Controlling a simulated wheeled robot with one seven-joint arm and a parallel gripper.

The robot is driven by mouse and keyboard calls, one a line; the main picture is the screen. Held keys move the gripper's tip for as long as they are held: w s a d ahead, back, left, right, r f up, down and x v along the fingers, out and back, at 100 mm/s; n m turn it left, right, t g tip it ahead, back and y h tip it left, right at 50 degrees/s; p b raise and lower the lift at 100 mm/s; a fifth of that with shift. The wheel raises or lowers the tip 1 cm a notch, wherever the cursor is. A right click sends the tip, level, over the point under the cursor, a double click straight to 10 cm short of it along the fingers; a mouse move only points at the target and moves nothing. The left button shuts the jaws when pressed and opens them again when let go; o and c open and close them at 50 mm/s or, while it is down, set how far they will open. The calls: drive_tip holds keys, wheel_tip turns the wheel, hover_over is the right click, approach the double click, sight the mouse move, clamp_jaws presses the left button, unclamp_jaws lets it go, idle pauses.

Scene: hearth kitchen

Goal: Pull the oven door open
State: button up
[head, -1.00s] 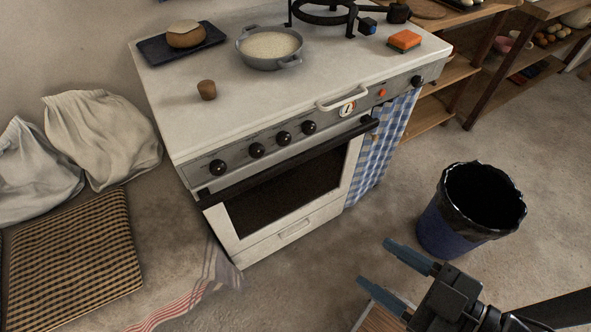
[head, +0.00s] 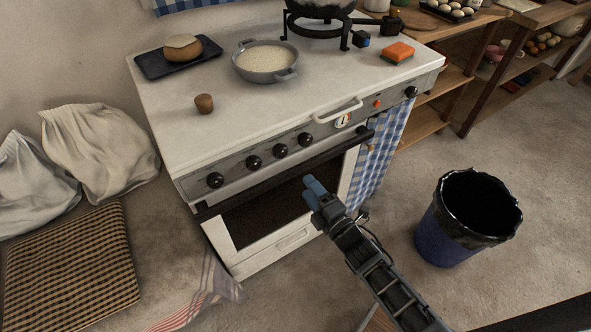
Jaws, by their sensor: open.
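The oven door (head: 217,239) is on the front of the white stove, with a dark window and a white frame. It looks closed. Its long black handle bar (head: 250,189) runs across the top of the door, below the knobs. My gripper (head: 313,187) is in front of the right part of the door, its blue fingers pointing at the stove just below the handle in the picture. The jaws are open and hold nothing. The fingers overlap in this view, and I cannot tell how far they are from the door. My arm covers the door's lower right part.
A blue bin (head: 447,238) with a black liner stands right of my arm. A checked cloth (head: 383,150) hangs right of the door. A striped towel (head: 208,290) lies at the stove's lower left, by a checked cushion (head: 70,262). A pan (head: 267,77) sits on the stove top.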

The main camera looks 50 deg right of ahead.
sight(297, 174)
drive_tip(key=x, duration=0.8)
drive_tip(key=shift+d+f+p, duration=0.1)
drive_tip(key=shift+d+p, duration=0.05)
drive_tip(key=shift+p, duration=0.2)
clamp_jaws()
